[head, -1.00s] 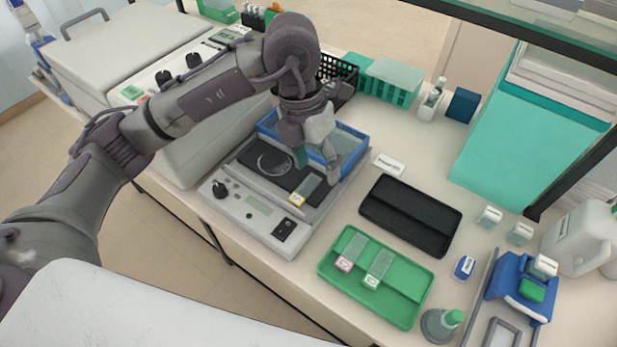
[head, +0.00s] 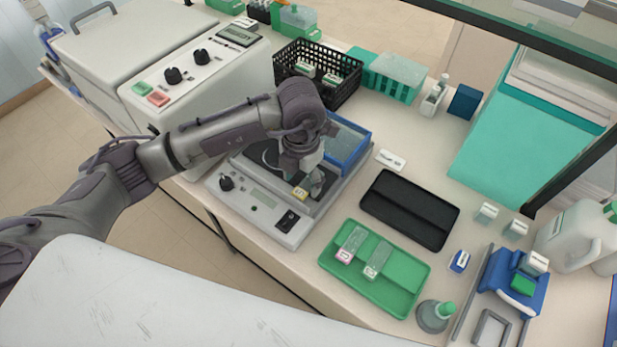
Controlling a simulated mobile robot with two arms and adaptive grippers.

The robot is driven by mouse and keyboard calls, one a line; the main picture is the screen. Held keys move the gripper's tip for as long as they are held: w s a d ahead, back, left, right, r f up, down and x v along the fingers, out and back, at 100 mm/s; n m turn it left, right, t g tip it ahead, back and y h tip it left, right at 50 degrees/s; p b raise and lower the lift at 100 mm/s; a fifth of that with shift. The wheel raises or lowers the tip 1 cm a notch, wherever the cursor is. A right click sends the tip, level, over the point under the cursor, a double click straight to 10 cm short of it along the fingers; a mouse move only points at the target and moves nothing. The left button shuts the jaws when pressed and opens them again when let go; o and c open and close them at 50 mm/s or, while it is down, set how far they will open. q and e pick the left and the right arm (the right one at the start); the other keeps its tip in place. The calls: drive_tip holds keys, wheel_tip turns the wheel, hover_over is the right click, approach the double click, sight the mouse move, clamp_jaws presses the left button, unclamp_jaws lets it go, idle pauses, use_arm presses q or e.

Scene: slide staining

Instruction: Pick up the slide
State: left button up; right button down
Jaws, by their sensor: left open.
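A glass slide with a yellow label (head: 300,193) lies on the dark plate of the grey hotplate-like device (head: 262,219). Only its labelled end shows clearly; my left gripper (head: 312,185) covers the rest. The left gripper is open and low over the slide, with its fingers close around it; I cannot tell whether they touch it. Two more slides, one with a pink label (head: 350,245) and one with a pale green label (head: 376,260), lie in the green tray (head: 408,296). My right gripper is not in view.
A blue-rimmed tray (head: 358,150) sits at the back of the device. A black tray (head: 410,210) lies to its right. A black basket (head: 290,55) and a teal rack (head: 392,82) stand behind.

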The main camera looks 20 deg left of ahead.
use_arm(q)
drive_tip(key=shift+f, duration=1.05)
clamp_jaws()
drive_tip(key=shift+r, duration=0.1)
